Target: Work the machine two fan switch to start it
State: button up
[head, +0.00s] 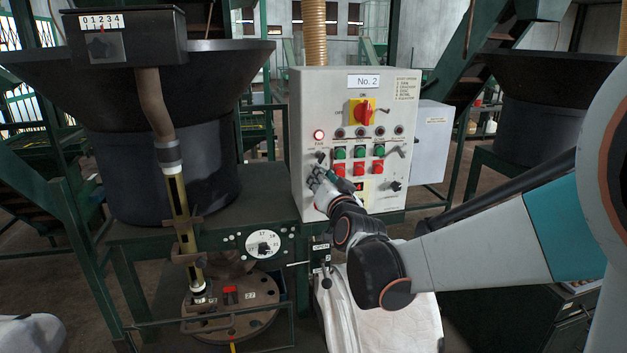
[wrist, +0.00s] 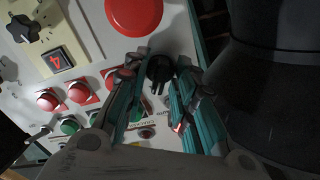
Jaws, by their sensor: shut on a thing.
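The grey control panel (head: 327,95) marked No. 2 stands in the middle of the head view. The fan switch is a black knob (wrist: 159,68) at the panel's left side, and it also shows in the head view (head: 321,156) below a lit red lamp (head: 319,135) marked FAN. My gripper (head: 318,170) is at the panel's lower left. In the wrist view my gripper (wrist: 158,84) has its fingers on both sides of the knob, shut on it. The finger contact is partly hidden.
A large red button (wrist: 133,14) is close to my fingers. Green buttons (head: 340,153), red buttons (head: 358,169) and a red-and-yellow main switch (head: 362,112) are to the right. A dark hopper (head: 200,130) stands left; a white bag (head: 390,315) is below the panel.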

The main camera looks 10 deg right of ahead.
dwell(0.4)
jog(key=o, duration=0.7)
jog(key=s, duration=1.2)
jog(key=shift+s+f, duration=0.1)
jog(key=shift+s, duration=0.05)
jog(key=s+f+n+g+b, duration=0.6)
jog(key=s+f+g, duration=0.5)
jog(key=s+f, duration=0.8)
jog(key=s+b, duration=0.1)
jog(key=s, duration=0.2)
jog(key=shift+s+f, duration=0.2)
jog(key=shift+f, duration=0.2)
